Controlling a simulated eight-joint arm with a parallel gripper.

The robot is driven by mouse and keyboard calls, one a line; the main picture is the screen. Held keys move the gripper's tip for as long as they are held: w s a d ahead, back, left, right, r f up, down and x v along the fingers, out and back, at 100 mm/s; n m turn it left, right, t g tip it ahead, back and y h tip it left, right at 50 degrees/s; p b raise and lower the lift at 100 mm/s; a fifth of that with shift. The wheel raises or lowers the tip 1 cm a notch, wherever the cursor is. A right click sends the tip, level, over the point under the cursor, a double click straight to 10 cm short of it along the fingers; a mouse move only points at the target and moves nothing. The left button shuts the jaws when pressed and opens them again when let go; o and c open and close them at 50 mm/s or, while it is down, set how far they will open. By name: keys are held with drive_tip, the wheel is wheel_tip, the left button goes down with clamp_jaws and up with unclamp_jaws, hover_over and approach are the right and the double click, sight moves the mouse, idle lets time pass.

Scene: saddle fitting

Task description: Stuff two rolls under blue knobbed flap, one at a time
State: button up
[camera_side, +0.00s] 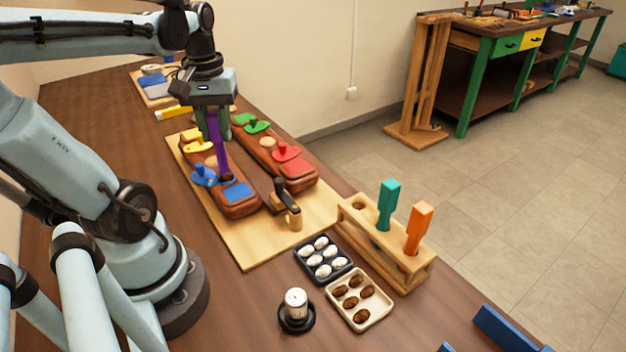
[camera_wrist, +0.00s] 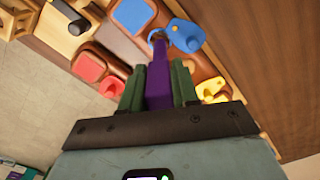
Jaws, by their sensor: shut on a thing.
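My gripper (camera_side: 212,132) is shut on a purple tool (camera_side: 217,138), which points down at the near brown padded panel (camera_side: 239,207). It also shows in the wrist view (camera_wrist: 158,85). The blue knobbed flap (camera_side: 204,177) lies on that panel, just left of the tool's lower end; the wrist view shows it too (camera_wrist: 183,36). I cannot tell whether the tip touches the flap or goes under it. A flat blue square (camera_side: 238,191) lies on the panel's near end. White rolls (camera_side: 322,257) lie in a dark tray and brown rolls (camera_side: 353,297) in a cream tray.
A yellow knobbed flap (camera_side: 197,143) is farther along the panel. The other panel carries green (camera_side: 254,124) and red (camera_side: 287,152) knobbed flaps. A wooden rack (camera_side: 404,273) holds teal and orange tools. A wooden clamp post (camera_side: 292,212) and a white-topped knob (camera_side: 296,303) stand nearby.

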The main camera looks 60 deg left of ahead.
drive_tip(key=shift+f, duration=1.25)
idle(0.8)
drive_tip(key=shift+r, duration=0.1)
drive_tip(key=shift+r, duration=3.95)
